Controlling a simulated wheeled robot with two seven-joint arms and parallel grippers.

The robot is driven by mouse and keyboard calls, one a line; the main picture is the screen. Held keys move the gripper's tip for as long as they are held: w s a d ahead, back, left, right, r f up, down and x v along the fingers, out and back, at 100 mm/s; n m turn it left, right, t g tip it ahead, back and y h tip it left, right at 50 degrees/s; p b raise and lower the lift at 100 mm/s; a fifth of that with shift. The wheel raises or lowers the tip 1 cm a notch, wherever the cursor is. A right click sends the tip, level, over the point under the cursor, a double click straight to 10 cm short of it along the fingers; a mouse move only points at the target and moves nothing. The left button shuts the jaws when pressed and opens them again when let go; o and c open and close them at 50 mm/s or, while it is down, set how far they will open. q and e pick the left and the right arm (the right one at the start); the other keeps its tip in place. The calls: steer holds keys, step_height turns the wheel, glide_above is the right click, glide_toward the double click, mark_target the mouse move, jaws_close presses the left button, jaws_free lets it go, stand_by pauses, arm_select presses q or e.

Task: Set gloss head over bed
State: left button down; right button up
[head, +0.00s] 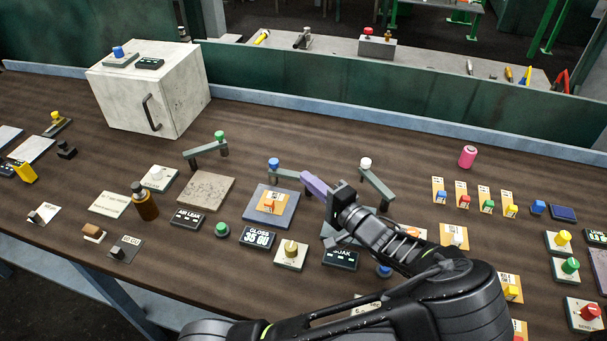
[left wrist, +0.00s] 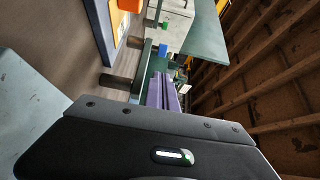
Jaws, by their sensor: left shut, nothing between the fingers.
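A grey bar with a blue knob (head: 274,163), which I take as the gloss head, stands at the back edge of a blue-grey bed plate (head: 256,211). An orange-and-white piece (head: 270,203) lies on that plate. The display reading GLOSS (head: 258,237) is in front of it. My left gripper (head: 303,174) has purple fingers, shut and empty, close to the bar's right end; I cannot tell whether they touch. In the left wrist view the shut fingers (left wrist: 162,82) point towards a blue knob (left wrist: 162,50). My right gripper is not in view.
A green-knob bar (head: 206,151) stands behind a stone-like plate (head: 207,189) on the left. A white-knob bar (head: 377,186) stands just right of my gripper. A brown bottle (head: 145,205) and a white cabinet (head: 150,88) are further left. Several coloured knobs crowd the right side.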

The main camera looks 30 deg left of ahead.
mark_target(276, 167)
arm_select(q)
steer(key=b+x, duration=0.1)
steer(key=x, duration=0.8)
steer(key=shift+s+d+f, duration=0.1)
steer(key=shift+s, duration=0.4)
stand_by(0.5)
steer(key=shift+s+d+b, duration=0.1)
steer(key=shift+s+b, duration=0.2)
steer(key=shift+b, duration=0.1)
steer(key=n+g, duration=0.1)
steer(key=g+b, duration=0.1)
steer(key=s+n+g, duration=0.1)
steer(key=g, duration=0.1)
steer(key=shift+s+d+f+n+y, duration=0.1)
steer(key=shift+d+f+n+y, duration=0.05)
steer(key=shift+d+n+y, duration=0.2)
steer(key=shift+s+d+r+g+b, duration=0.2)
steer(key=shift+s+d+g+b, duration=0.1)
steer(key=shift+s+b, duration=0.15)
